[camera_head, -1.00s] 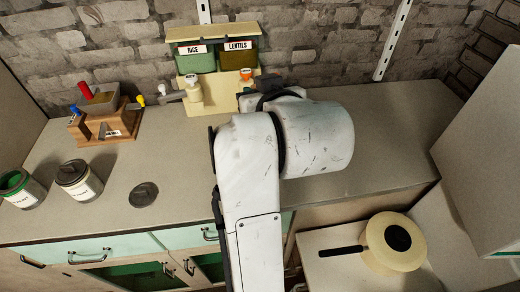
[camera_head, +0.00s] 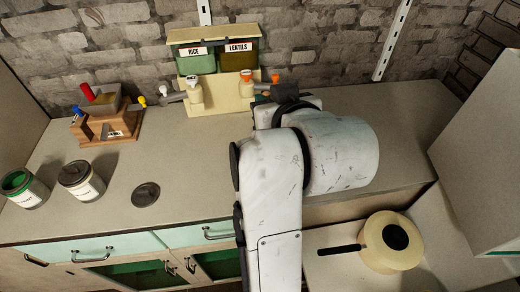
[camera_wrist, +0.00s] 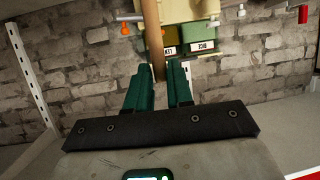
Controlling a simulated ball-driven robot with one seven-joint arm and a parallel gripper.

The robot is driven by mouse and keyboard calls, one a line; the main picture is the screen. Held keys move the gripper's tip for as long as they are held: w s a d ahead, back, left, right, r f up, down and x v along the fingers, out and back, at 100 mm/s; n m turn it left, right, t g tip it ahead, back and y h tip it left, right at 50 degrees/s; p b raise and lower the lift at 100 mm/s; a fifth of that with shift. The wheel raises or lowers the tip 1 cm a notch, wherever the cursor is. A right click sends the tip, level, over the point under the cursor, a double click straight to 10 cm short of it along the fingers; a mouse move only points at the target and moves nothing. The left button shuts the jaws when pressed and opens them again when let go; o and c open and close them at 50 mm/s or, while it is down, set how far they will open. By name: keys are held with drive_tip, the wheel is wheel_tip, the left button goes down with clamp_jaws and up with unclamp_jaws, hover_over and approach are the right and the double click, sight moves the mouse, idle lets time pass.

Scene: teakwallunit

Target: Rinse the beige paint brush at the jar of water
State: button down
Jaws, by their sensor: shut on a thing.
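My gripper (camera_wrist: 158,78) shows in the wrist view as two dark green fingers, shut on a thin tan-brown stick (camera_wrist: 152,35). The stick looks like the handle of the beige paint brush and runs up past the top edge of the wrist view. Its bristles are out of sight. In the head view my white arm covers the gripper and the brush. I cannot make out a jar of water in either view; it may be hidden behind my arm.
A rice and lentils dispenser (camera_head: 216,102) stands against the brick wall. A wooden stand with coloured handles (camera_head: 108,125), an open green can (camera_head: 32,193), a dark-topped can (camera_head: 90,190) and a round lid (camera_head: 146,194) stand left. A cream pan (camera_head: 372,262) sits lower right.

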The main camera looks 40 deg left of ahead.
wheel_tip(320, 180, up, 9)
drive_tip(key=p, duration=0.5)
drive_tip(key=shift+f+p, duration=0.15)
drive_tip(key=shift+p, duration=0.15)
